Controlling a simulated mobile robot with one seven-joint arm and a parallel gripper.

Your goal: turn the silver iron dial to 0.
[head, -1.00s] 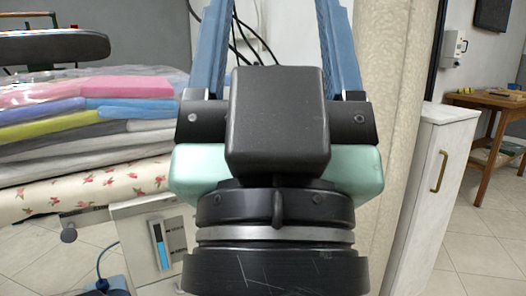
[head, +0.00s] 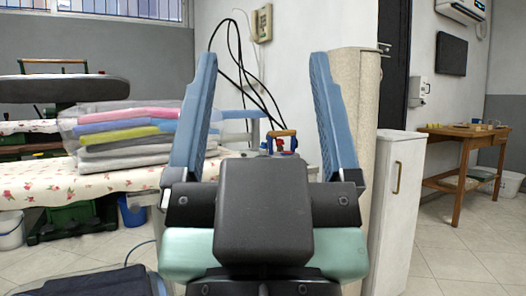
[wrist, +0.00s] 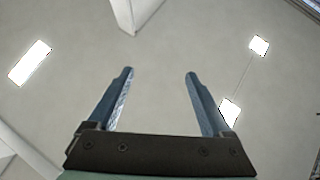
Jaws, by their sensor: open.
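My gripper (head: 263,62) stands upright in the middle of the head view, its two blue fingers spread wide with nothing between the tips. In the wrist view the fingers (wrist: 160,74) are also apart and empty, with only the ceiling beyond. Behind the gripper, between the fingers in the head view, a small object with a wooden handle and red and blue parts (head: 282,142) may be an iron. It is partly hidden by my gripper and apart from it. No dial or silver body can be made out.
A stack of folded, wrapped cloths (head: 125,137) lies on a flowered ironing table (head: 40,185) at left. A white cabinet (head: 398,190) stands right of my gripper, with a wooden table (head: 460,150) farther right. Tiled floor is open at right.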

